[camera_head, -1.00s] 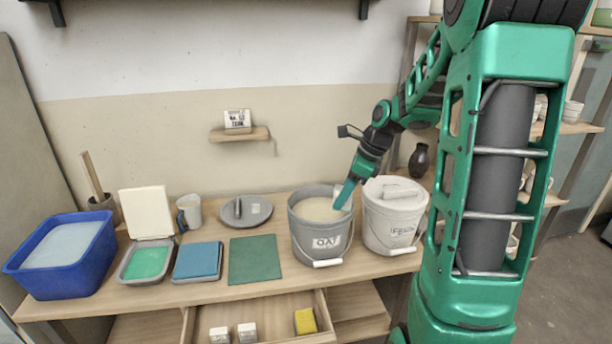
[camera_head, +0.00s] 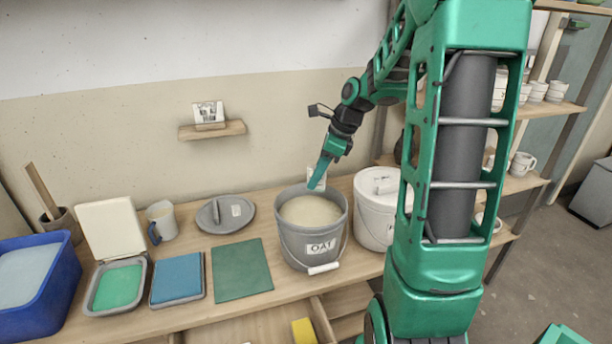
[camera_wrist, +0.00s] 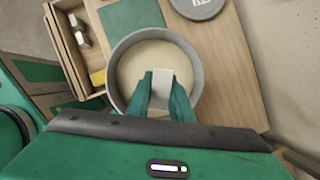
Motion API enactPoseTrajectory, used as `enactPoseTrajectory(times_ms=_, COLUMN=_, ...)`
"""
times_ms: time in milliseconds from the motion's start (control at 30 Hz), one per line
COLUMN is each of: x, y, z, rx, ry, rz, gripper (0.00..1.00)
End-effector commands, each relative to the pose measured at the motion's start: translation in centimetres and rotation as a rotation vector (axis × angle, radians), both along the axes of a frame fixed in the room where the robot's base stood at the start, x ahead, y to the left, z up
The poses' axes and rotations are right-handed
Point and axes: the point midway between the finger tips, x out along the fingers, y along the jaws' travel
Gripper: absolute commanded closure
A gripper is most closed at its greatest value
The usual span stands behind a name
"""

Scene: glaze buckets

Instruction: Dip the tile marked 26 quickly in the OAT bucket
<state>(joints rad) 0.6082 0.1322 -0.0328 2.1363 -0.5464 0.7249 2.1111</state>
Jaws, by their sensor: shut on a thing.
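The grey OAT bucket (camera_head: 296,246) stands uncovered on the bench with cream glaze (camera_head: 312,211) inside. It also shows in the wrist view (camera_wrist: 113,70). My gripper (camera_head: 319,174) is above the bucket, near its back rim in the head view. It is shut on a pale tile (camera_wrist: 161,88), which sits between the fingers in the wrist view (camera_wrist: 160,98). The tile overlaps the glaze in that view and seems held above it. A pale bit of the tile shows by the fingers in the head view. The number on the tile is not readable.
A white lidded bucket (camera_head: 371,222) stands right of the OAT bucket. A grey lid (camera_head: 237,222), green mat (camera_head: 241,270), blue pad (camera_head: 178,279), green-filled tray (camera_head: 119,287), mug (camera_head: 162,222) and blue tub (camera_head: 62,290) lie left. An open drawer holds a yellow sponge (camera_head: 303,331).

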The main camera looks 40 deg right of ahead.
Motion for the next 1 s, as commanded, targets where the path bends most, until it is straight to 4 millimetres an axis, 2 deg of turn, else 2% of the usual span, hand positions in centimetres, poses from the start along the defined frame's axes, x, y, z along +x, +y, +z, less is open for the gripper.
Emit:
enactPoseTrajectory(times_ms=100, x=0.4, y=1.2, z=0.0, rx=0.0, ry=-0.001, rz=0.018, gripper=1.0)
enactPoseTrajectory(times_ms=300, x=0.6, y=2.0, z=0.0, rx=0.0, ry=-0.001, rz=0.03, gripper=1.0)
enactPoseTrajectory(times_ms=467, x=0.6, y=2.2, z=-0.7, rx=0.001, ry=0.001, rz=0.032, gripper=1.0)
enactPoseTrajectory(times_ms=767, x=0.6, y=2.3, z=-4.0, rx=0.002, ry=0.002, rz=0.034, gripper=1.0)
enactPoseTrajectory(times_ms=1000, x=0.7, y=2.1, z=-4.0, rx=0.001, ry=-0.001, rz=0.034, gripper=1.0)
